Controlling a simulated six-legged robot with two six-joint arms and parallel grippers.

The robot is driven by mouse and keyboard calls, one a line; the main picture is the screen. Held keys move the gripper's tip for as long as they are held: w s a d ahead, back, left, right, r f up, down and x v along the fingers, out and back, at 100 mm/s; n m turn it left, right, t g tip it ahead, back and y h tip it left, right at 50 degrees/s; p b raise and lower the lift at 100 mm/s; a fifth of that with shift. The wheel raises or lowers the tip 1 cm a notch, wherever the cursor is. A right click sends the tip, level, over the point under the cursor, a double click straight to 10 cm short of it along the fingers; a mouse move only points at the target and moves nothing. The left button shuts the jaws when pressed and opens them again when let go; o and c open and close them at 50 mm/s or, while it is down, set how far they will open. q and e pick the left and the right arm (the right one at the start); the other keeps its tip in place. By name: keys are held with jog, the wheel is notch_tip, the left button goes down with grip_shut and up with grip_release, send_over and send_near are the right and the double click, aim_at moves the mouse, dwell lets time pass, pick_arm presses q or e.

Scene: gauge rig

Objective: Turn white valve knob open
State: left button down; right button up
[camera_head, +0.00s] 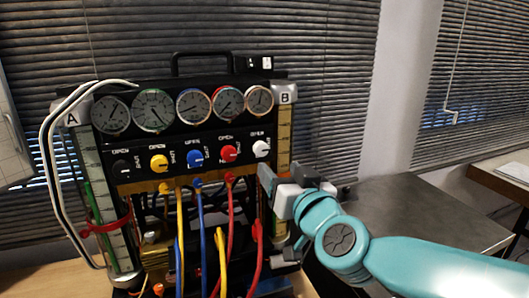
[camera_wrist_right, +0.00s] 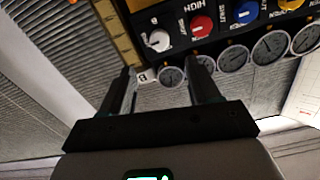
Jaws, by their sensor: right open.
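The white valve knob (camera_head: 262,148) is at the right end of the row of knobs on the black gauge rig (camera_head: 185,72), below the rightmost gauge. It also shows in the right wrist view (camera_wrist_right: 158,40), past the fingertips. My right gripper (camera_head: 280,172) is just below and right of the white knob in the head view. Its two fingers are apart with nothing between them, as the right wrist view (camera_wrist_right: 163,75) also shows. The gripper appears apart from the knob. My left gripper is out of view.
The red knob (camera_head: 229,153) sits left of the white one, with blue (camera_head: 195,158), yellow (camera_head: 159,163) and black knobs further left. Coloured hoses (camera_head: 202,230) hang below the panel. A grey tabletop (camera_head: 425,215) lies right of the rig.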

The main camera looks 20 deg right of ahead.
aim_at(262, 150)
jog(key=w+p, duration=0.1)
jog(key=w, duration=0.9)
jog(key=shift+w+a+f, duration=0.1)
jog(key=shift+w, duration=0.1)
jog(key=shift+s+a+r, duration=0.1)
jog(key=shift+s+r, duration=0.1)
jog(key=shift+w+f, duration=0.1)
jog(key=shift+w, duration=0.05)
jog(key=shift+c, duration=1.2)
jog(key=c, duration=0.8)
